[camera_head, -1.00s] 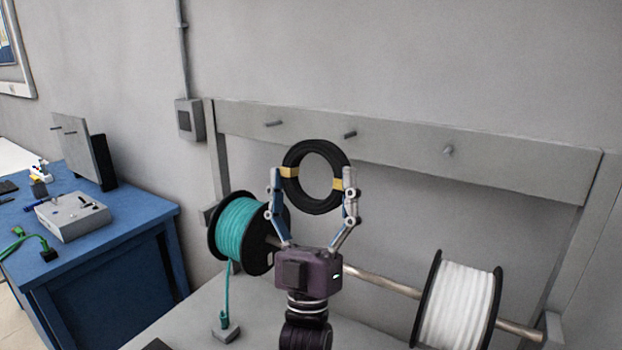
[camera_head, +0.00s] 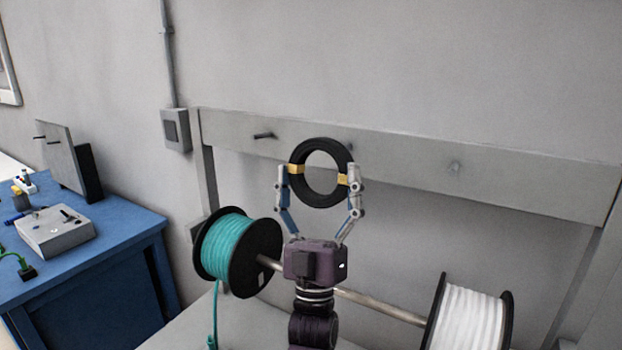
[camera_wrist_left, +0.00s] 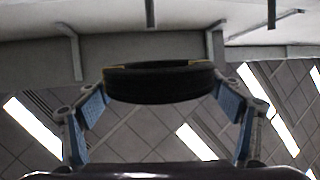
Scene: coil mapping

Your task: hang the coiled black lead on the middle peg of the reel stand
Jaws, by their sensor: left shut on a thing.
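The coiled black lead (camera_head: 322,144) is a thick black ring with yellow bands. My left gripper (camera_head: 319,177) is shut on it, one finger at each side by the bands, and holds it upright in front of the reel stand's top rail (camera_head: 400,165). The middle peg (camera_head: 349,148) shows faintly at the coil's upper right edge in the head view, outside the ring's opening; the depth gap is unclear. The left peg (camera_head: 264,135) and right peg (camera_head: 454,167) are bare. In the left wrist view the coil (camera_wrist_left: 160,87) is edge-on between the fingers. My right gripper is not in view.
Below the coil, a teal reel (camera_head: 230,245) and a white reel (camera_head: 468,318) sit on a metal rod (camera_head: 380,307). A blue bench (camera_head: 110,255) with a grey box (camera_head: 55,232) stands at left. A wall box (camera_head: 175,130) is beside the stand.

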